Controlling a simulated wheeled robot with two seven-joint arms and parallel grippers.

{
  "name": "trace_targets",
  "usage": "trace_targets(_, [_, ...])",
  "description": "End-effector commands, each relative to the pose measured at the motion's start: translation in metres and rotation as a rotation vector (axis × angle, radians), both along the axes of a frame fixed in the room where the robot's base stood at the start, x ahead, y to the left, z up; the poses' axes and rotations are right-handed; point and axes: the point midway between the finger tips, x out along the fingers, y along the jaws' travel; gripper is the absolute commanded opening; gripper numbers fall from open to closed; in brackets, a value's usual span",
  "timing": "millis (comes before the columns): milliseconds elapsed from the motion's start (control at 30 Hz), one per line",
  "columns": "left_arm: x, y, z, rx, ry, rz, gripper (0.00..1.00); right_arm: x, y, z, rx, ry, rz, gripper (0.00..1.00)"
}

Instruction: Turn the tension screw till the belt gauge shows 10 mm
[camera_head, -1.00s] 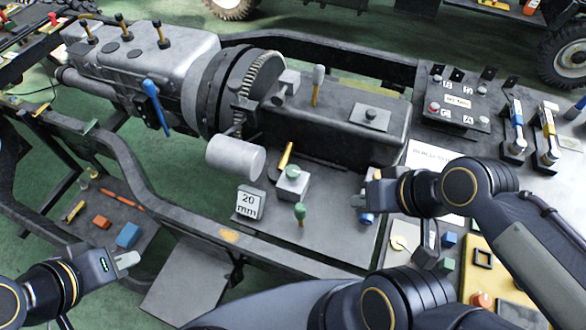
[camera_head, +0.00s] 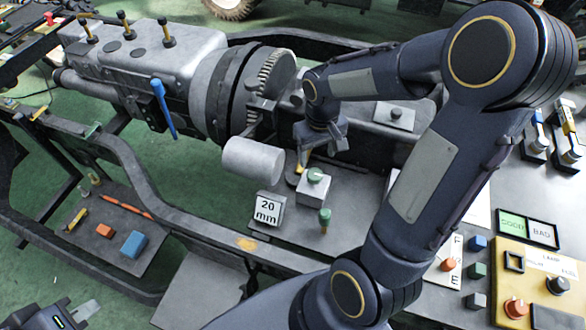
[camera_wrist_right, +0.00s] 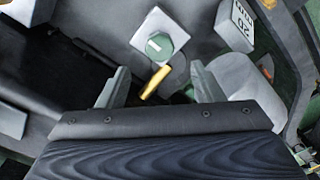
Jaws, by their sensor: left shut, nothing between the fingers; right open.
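The gauge block (camera_head: 267,208) reads "20 mm"; it also shows in the right wrist view (camera_wrist_right: 241,27). Behind it stands a pale block (camera_head: 312,190) with a green knob (camera_head: 314,174), seen with a light slot mark in the right wrist view (camera_wrist_right: 158,44). A second green knob (camera_head: 324,217) stands on a stem nearer. I cannot tell which is the tension screw. My right gripper (camera_head: 322,150) is open, pointing down just behind the pale block. A yellow handle (camera_wrist_right: 155,82) appears between its fingers, contact unclear. My left gripper (camera_head: 85,312) is shut and empty at lower left.
A grey cylinder (camera_head: 253,158) and the toothed wheel (camera_head: 277,72) are close left of my right gripper. My right arm hides much of the grey housing (camera_head: 395,115). A yellow panel (camera_head: 530,262) with knobs lies at right.

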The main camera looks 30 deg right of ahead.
Motion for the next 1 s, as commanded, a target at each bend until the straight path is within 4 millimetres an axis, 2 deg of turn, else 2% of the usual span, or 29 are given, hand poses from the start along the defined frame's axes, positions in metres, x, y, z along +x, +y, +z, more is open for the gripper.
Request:
trace_targets(167, [0.0,0.0,-0.001,0.0,0.0,0.0,0.0,0.001,-0.001,-0.018,-0.005,0.012,0.001,0.6])
trace_targets(400, [0.0,0.0,-0.001,0.0,0.0,0.0,0.0,0.0,-0.001,-0.057,-0.003,0.011,0.002,0.6])
trace_targets(533, [0.0,0.0,-0.002,0.0,0.0,0.0,0.0,0.001,-0.001,-0.072,-0.004,0.009,0.002,0.6])
trace_targets(700, [0.0,0.0,-0.002,0.0,0.0,0.0,0.0,0.001,-0.001,-0.08,-0.003,0.006,0.002,0.6])
trace_targets(900, [0.0,0.0,-0.002,0.0,0.0,0.0,0.0,0.001,-0.001,-0.08,-0.003,0.005,0.002,0.6])
trace_targets(933, [0.0,0.0,-0.002,0.0,0.0,0.0,0.0,0.001,-0.001,-0.08,-0.003,0.005,0.002,0.59])
trace_targets(1000, [0.0,0.0,-0.002,0.0,0.0,0.0,0.0,0.001,-0.001,-0.08,-0.003,0.005,0.002,0.5])
